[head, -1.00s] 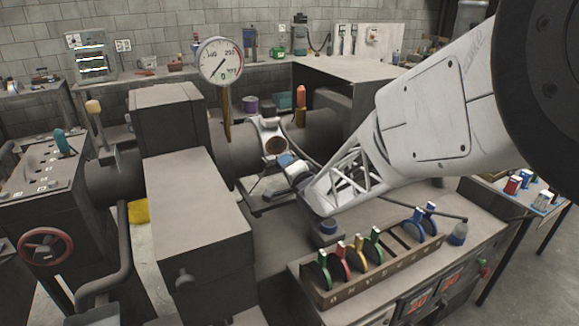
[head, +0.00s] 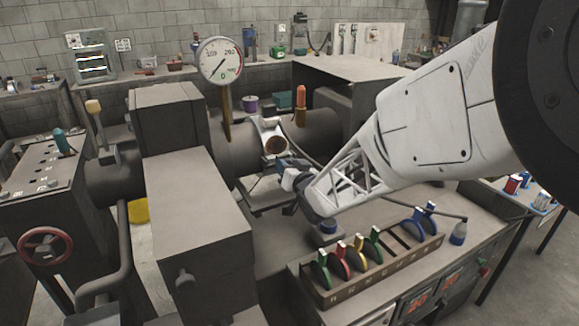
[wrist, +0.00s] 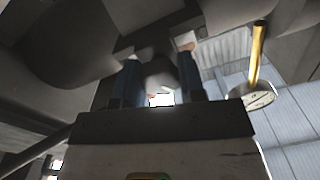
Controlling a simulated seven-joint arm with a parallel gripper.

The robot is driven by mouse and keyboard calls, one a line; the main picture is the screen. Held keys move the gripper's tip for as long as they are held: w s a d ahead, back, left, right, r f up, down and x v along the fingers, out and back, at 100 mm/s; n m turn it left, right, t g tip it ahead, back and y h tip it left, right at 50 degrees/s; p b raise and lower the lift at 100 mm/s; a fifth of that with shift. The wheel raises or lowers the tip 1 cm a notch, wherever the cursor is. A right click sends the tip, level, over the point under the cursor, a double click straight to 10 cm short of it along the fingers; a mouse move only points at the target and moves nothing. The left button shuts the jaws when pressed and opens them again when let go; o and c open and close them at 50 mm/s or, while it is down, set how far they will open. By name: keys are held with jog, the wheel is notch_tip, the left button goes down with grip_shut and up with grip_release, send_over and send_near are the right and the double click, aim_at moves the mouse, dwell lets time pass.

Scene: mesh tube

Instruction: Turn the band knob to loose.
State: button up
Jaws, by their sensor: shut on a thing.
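My gripper (head: 284,165) is just below and right of that port. In the wrist view my gripper's two blue fingers (wrist: 159,82) close on a grey rounded piece (wrist: 158,72), which I take for the band knob. In the head view my gripper hides the knob. I cannot read any loose or tight marking.
A dial gauge (head: 220,61) stands on a yellow stem left of my gripper; it also shows in the wrist view (wrist: 258,97). A rack (head: 385,268) of coloured handles stands in front. An orange-topped post (head: 301,105) rises behind. A large grey box (head: 197,215) stands left.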

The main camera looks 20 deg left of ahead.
jog(key=n, duration=1)
jog(key=shift+w, duration=0.1)
jog(key=n, duration=0.3)
jog(key=shift+n, duration=0.3)
jog(key=n, duration=0.7)
jog(key=shift+d, duration=0.1)
jog(key=n, duration=0.6)
jog(key=shift+r+n, duration=0.15)
jog(key=shift+n, duration=0.15)
jog(key=n, duration=0.3)
jog(key=shift+n, duration=0.3)
jog(key=n, duration=0.4)
jog(key=shift+n, duration=2.6)
